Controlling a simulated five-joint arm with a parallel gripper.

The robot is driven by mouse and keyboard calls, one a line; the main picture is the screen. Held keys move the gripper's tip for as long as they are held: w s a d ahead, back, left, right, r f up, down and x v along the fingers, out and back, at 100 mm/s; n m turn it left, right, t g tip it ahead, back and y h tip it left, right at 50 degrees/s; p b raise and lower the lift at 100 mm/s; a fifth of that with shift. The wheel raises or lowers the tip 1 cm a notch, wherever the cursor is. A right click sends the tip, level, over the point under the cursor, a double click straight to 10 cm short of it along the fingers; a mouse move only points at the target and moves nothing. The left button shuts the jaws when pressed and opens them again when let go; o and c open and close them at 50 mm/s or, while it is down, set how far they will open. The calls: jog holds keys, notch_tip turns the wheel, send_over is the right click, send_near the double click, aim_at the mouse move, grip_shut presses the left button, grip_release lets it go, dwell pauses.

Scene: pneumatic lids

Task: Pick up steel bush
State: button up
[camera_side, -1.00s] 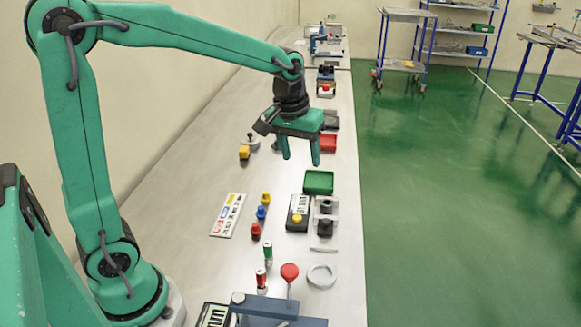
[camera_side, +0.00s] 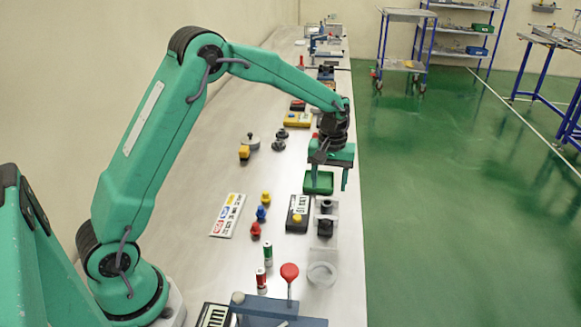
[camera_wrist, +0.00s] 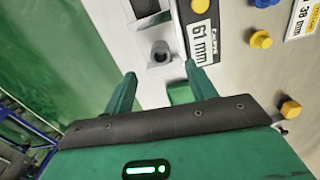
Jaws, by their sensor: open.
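The steel bush is most likely the short dark cylinder with a hole (camera_wrist: 160,53) in the wrist view. It sits upright on a pale grey fixture plate (camera_wrist: 157,82). In the side view a small dark cylinder (camera_side: 326,206) stands at the far end of the pale plate, below my gripper. My gripper (camera_side: 329,188) hangs pointing down over the green tray (camera_side: 318,184), just beyond the bush. In the wrist view my gripper (camera_wrist: 158,75) is open, with nothing between its fingers. The bush appears between and ahead of the fingertips, not touching them.
A dark block (camera_side: 325,228) sits on the same plate nearer the camera. A boxed unit (camera_side: 297,214) with a yellow knob and a "61 mm" label (camera_wrist: 203,38) stands close on the left. A pale ring (camera_side: 321,275) lies nearer. The table's right edge is close.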

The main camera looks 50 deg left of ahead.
aim_at(327, 202)
jog(key=shift+f, duration=0.1)
jog(key=shift+f, duration=1.25)
jog(key=shift+w+a+f, duration=0.1)
jog(key=shift+f, duration=2.5)
jog(key=shift+c, duration=0.3)
grip_shut()
jog(key=shift+r, duration=0.15)
